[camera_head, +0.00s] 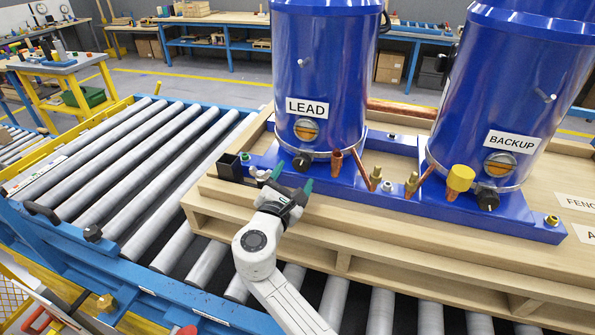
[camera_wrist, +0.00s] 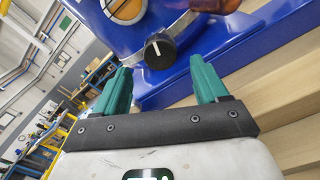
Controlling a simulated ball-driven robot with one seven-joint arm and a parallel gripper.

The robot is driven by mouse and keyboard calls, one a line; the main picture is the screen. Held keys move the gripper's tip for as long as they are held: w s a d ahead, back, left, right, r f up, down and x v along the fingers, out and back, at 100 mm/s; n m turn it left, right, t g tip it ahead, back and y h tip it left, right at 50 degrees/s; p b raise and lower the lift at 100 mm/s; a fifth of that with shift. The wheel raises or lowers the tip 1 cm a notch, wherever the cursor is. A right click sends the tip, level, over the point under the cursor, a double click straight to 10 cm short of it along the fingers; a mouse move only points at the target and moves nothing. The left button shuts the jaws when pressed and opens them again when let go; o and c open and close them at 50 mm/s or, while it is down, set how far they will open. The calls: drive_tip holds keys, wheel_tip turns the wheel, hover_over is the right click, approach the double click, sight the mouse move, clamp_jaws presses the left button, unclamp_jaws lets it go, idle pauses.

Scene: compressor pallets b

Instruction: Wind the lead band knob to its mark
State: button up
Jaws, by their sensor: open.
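The blue LEAD compressor (camera_head: 320,70) stands upright on the pallet. Its lead band knob (camera_head: 301,162) is black and sits low on the front, at the metal band. In the wrist view the knob (camera_wrist: 159,50) shows a white pointer line directed roughly upward. I cannot make out its mark. My gripper (camera_head: 292,180) is open and empty, just in front of and below the knob. In the wrist view the teal fingers of my gripper (camera_wrist: 161,72) stand either side of the knob, with the knob beyond the tips; no contact shows.
The BACKUP compressor (camera_head: 510,90) stands to the right with its own black knob (camera_head: 488,199). Copper stubs, brass fittings and a yellow cap (camera_head: 460,178) line the blue base between them. A small black box (camera_head: 230,167) is left of my gripper. The roller conveyor (camera_head: 140,150) is bare at left.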

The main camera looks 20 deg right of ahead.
drive_tip(key=v, duration=0.6)
drive_tip(key=shift+b, duration=0.4)
